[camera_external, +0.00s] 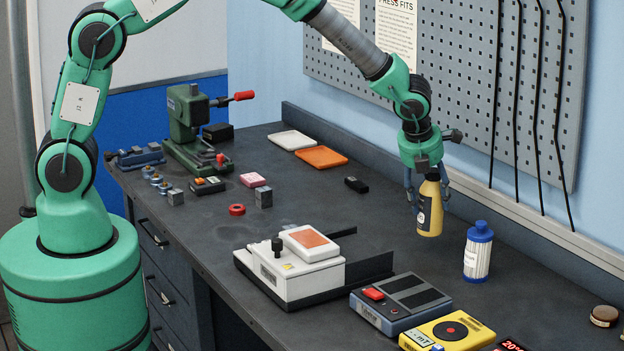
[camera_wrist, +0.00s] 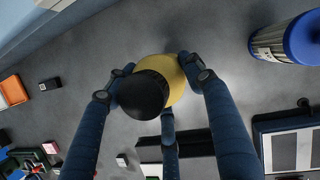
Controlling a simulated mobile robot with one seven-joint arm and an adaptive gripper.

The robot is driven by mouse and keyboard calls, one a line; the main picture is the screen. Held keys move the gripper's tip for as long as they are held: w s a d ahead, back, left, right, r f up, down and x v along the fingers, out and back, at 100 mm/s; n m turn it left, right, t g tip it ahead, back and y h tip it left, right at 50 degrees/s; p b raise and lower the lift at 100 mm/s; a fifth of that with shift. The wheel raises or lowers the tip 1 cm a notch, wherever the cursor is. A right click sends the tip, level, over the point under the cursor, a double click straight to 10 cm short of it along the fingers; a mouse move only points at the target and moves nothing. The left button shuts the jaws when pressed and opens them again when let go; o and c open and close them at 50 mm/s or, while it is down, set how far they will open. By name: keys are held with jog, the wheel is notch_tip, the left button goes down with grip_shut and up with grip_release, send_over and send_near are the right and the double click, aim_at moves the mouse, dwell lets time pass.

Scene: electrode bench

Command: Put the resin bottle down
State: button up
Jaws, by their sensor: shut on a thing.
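The resin bottle (camera_external: 430,212) is yellow with a dark label and a black cap. My gripper (camera_external: 428,200) is shut around it near the back of the bench, left of a blue-capped white bottle. The bottle is upright; whether its base touches the bench top I cannot tell. In the wrist view the resin bottle (camera_wrist: 174,76) is seen from above, cap towards the camera, with the blue fingers of my gripper (camera_wrist: 152,82) against its sides. The bottle's base is hidden there.
The white bottle with blue cap (camera_external: 478,252) stands close on the right. A white coating machine (camera_external: 290,285), a blue-grey device (camera_external: 395,318) and a yellow meter (camera_external: 478,335) stand in front. White and orange trays (camera_external: 320,157) lie at the back left. Bare bench top lies left of the bottle.

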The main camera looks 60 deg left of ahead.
aim_at(429, 211)
jog(key=shift+f, duration=1.9)
jog(key=o, duration=1.8)
jog(key=shift+f, duration=0.15)
jog(key=shift+r, duration=0.2)
jog(key=p+v, duration=0.1)
jog(key=v, duration=1.1)
jog(key=shift+f, duration=0.1)
